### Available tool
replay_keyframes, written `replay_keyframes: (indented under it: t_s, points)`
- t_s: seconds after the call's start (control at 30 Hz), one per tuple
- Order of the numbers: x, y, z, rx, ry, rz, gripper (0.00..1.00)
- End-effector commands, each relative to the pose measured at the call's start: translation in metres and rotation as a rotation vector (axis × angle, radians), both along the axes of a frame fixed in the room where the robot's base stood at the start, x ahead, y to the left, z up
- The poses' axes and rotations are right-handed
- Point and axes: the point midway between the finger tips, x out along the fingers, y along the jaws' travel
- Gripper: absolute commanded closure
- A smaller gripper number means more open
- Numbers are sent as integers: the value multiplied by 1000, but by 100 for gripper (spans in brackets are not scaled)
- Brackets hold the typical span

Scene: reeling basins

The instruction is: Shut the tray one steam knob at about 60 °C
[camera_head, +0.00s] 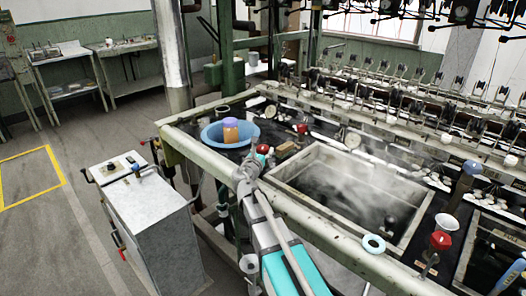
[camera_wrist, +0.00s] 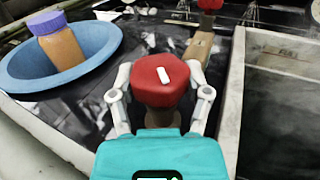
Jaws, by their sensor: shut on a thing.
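A red knob (camera_wrist: 158,82) with a white mark on top is between the two fingers of my gripper (camera_wrist: 160,72) in the wrist view. The fingers touch it from both sides, and my gripper is shut on it. In the head view the same red knob (camera_head: 263,149) shows at the tip of my arm, by the left end of the steaming basin (camera_head: 300,168). White steam rises from the dark water in that basin. A round dial (camera_head: 352,140) stands behind the basin; its reading is too small to tell.
A blue bowl (camera_head: 247,142) with an orange, purple-capped jar (camera_head: 231,130) sits left of the knob. A brown block (camera_wrist: 198,48) lies behind it. Another red knob (camera_head: 441,240) and a pale blue ring (camera_head: 374,244) are on the near right. A grey cabinet (camera_head: 155,215) stands left.

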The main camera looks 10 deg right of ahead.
Motion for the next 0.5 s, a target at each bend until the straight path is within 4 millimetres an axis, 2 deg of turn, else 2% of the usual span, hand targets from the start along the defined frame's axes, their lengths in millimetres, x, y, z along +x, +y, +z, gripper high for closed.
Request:
replay_keyframes:
  t_s: [0.5]
  points:
    - [2,0,0,-1,0,-76,85]
